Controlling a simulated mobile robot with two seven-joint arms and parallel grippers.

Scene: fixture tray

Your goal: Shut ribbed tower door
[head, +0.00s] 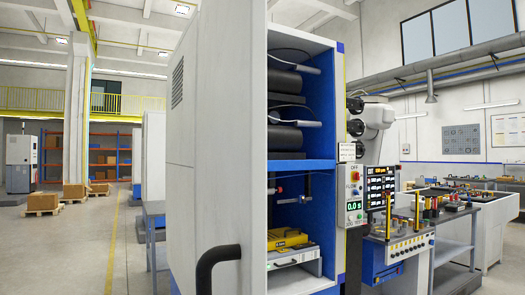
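A tall white panel with a small slatted vent (178,84), which looks like the tower door (220,130), stands at centre-left. A black curved handle (218,264) is on its lower part. To its right, the tower (341,130) is open, showing a blue interior (325,175). Black rolls (285,110) lie on the upper shelves, and a yellow unit (288,240) sits low down. The panel hides the left part of the interior. Neither of my grippers is in view.
A control box with a green display (353,205) and a screen (380,188) stand right of the tower. Benches with parts (465,205) are further right. Pallets with boxes (43,203) stand far left. The floor (75,255) at left is clear.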

